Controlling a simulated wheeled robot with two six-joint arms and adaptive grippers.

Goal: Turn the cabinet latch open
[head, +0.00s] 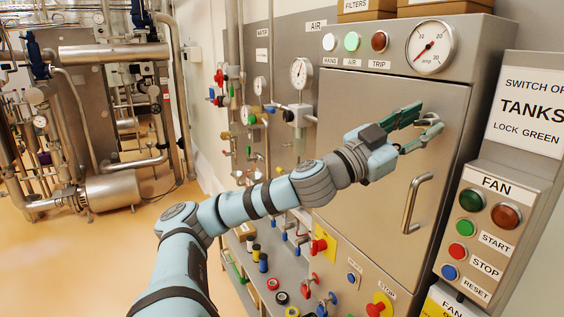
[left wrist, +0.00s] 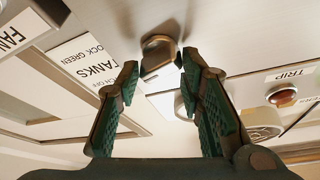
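The cabinet latch (left wrist: 158,52) is a small metal knob on the grey cabinet door (head: 350,120). In the left wrist view it sits just beyond and between the fingertips of my left gripper (left wrist: 157,64). In the head view my left gripper (head: 430,117) is at the upper right of the door, and its green fingers mostly hide the latch. The fingers are spread open, with a gap to the latch on both sides in the wrist view. I cannot tell the latch's exact turn angle. My right gripper is not in view.
A bar handle (head: 415,203) stands out from the door below my left gripper. A round gauge (head: 431,48) and lamps sit above the door. A FAN button panel (head: 480,228) and a TANKS sign (head: 530,108) are at the right. Valves and pipes line the wall at left.

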